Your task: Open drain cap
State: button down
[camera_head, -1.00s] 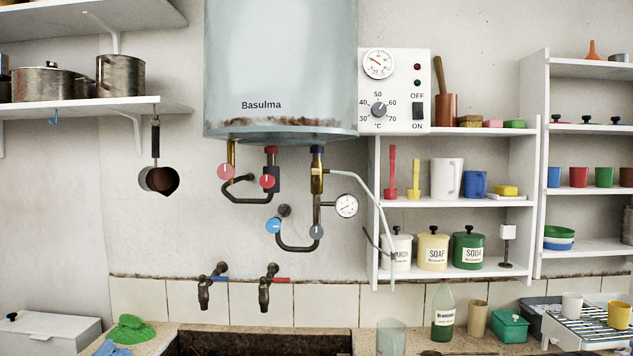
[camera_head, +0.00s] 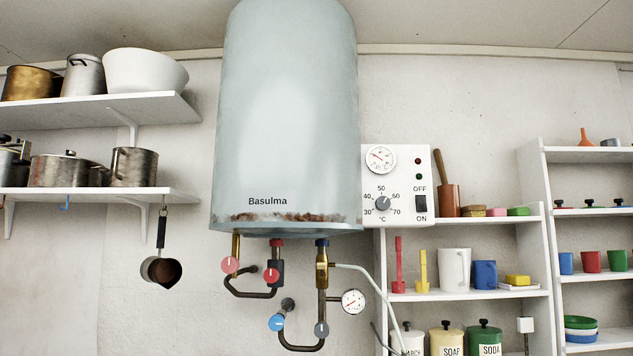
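The pale blue water heater (camera_head: 287,120) marked Basulma hangs on the wall in the middle of the head view. Under it are a round red-faced valve (camera_head: 230,265), a second red valve (camera_head: 271,275), a blue knob (camera_head: 277,322) and a grey-blue knob (camera_head: 321,329). A brass fitting (camera_head: 321,272) with a dark blue top joins a thin pale hose (camera_head: 375,283). I cannot tell which part, if any, is the drain cap. The trough and taps are out of view. My gripper is not in view.
A control box (camera_head: 397,186) with a dial, knob and switch is right of the heater. Shelves with pots (camera_head: 57,171) are at the left; a rack (camera_head: 467,220) with cups and jars is at the right. A pressure gauge (camera_head: 353,301) sits beside the pipes.

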aim_at(229, 265)
jog(key=k+j, duration=0.1)
jog(key=j, duration=1.2)
